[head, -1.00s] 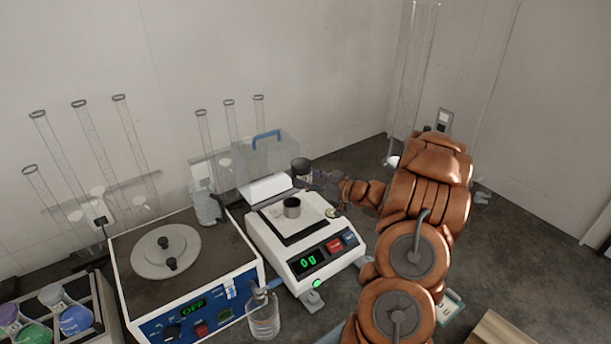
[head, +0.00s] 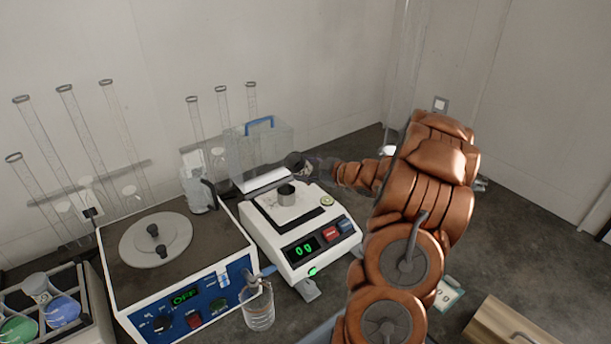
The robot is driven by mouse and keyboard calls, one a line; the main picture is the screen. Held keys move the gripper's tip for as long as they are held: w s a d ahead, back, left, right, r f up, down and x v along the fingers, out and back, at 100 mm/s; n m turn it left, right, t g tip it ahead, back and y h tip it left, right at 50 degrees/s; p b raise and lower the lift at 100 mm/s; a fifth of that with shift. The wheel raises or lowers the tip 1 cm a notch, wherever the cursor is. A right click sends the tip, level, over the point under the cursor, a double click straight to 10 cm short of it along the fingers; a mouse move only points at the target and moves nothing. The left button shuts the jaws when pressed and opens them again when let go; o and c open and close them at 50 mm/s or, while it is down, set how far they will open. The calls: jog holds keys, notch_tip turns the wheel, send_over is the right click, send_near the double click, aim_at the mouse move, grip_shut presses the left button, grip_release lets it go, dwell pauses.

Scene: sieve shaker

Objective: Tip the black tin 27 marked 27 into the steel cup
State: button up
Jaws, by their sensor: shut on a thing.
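The steel cup (head: 287,196) stands upright on the pan of the white balance (head: 302,243). My gripper (head: 312,168) is behind and slightly right of the cup, at the end of the copper-coloured arm. It is shut on a small dark tin (head: 295,162), which is above the far side of the balance, apart from the cup. The tin looks tilted toward the left. Its number and contents are too small to see, and my fingers are partly hidden by the arm.
A clear draft shield with a blue handle (head: 259,124) stands behind the balance. The blue-fronted sieve shaker (head: 184,302) is left of it, with a glass beaker (head: 258,307) in front. Tall glass tubes line the back wall.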

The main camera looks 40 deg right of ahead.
jog(key=shift+d+n+h+b, duration=0.1)
jog(key=shift+n+h+b, duration=0.55)
jog(key=shift+b, duration=1.35)
jog(key=n+b, duration=0.1)
jog(key=b, duration=0.2)
jog(key=shift+n+g+h, duration=0.25)
jog(key=shift+g, duration=0.15)
jog(key=n+b, duration=0.1)
jog(key=b, duration=0.2)
jog(key=shift+r+h, duration=0.1)
jog(key=shift+h, duration=0.3)
jog(key=n+h+b, duration=0.1)
jog(key=b, duration=0.3)
jog(key=a+n+h+b, duration=0.1)
jog(key=n+b, duration=0.1)
jog(key=b, duration=0.2)
jog(key=shift+b, duration=0.3)
jog(key=shift+b, duration=0.3)
jog(key=n+h+b, duration=0.1)
jog(key=b, duration=0.1)
jog(key=a+n+b, duration=0.1)
jog(key=b, duration=0.2)
jog(key=shift+a+r+h, duration=0.15)
jog(key=shift+r+h, duration=0.1)
jog(key=shift+h, duration=0.15)
jog(key=shift+a+r+n+h+b, duration=0.15)
jog(key=shift+r+n+h+b, duration=0.2)
jog(key=shift+n+b, duration=0.25)
jog(key=shift+r+p, duration=0.1)
jog(key=shift+p, duration=0.25)
